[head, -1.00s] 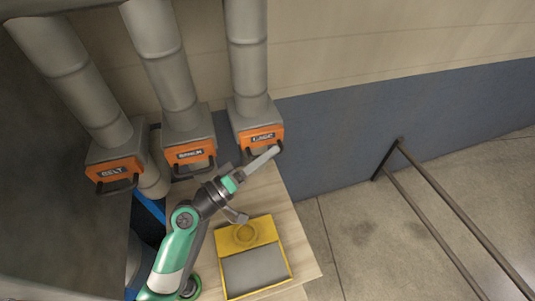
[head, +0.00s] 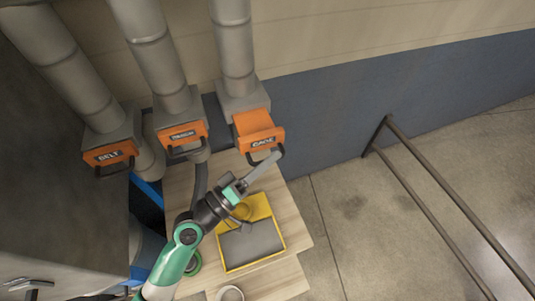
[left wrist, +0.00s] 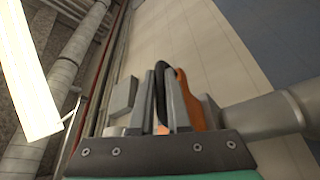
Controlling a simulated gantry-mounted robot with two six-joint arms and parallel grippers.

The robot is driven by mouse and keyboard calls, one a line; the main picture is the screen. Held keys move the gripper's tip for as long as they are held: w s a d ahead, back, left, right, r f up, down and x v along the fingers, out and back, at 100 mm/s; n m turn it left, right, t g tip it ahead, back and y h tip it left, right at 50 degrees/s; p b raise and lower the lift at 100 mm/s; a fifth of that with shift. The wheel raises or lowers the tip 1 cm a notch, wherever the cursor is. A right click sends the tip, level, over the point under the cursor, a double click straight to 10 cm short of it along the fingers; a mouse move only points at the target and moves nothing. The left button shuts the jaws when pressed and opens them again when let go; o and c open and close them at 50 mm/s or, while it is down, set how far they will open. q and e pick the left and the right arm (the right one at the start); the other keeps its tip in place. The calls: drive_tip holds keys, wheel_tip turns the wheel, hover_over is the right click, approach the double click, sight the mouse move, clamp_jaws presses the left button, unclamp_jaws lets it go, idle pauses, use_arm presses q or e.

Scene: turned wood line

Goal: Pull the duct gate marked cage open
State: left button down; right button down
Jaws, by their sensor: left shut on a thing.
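The orange duct gate marked cage (head: 259,131) is the rightmost of three. It stands well out of its grey duct housing, with its orange top face showing. Its dark handle is at its front edge. My left gripper (head: 277,157) is at that handle, shut on it. In the left wrist view the black handle (left wrist: 160,82) runs between the two fingers (left wrist: 163,105). The orange gate (left wrist: 188,98) shows just right of them, partly hidden by a finger. My right gripper is not in view.
The belt gate (head: 109,154) and a middle gate (head: 183,137) sit to the left, close against their housings. Below, a yellow and grey tray (head: 222,262) lies on a wooden bench (head: 290,228). A dark metal rail (head: 432,184) stands at right over open floor.

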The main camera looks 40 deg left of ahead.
use_arm(q)
drive_tip(key=c, duration=0.9)
unclamp_jaws()
drive_tip(key=shift+s+d, duration=0.1)
drive_tip(key=shift+d, duration=0.15)
drive_tip(key=b+v, duration=0.5)
drive_tip(key=v, duration=0.6)
drive_tip(key=shift+s+a+f, duration=0.1)
drive_tip(key=shift+s, duration=0.2)
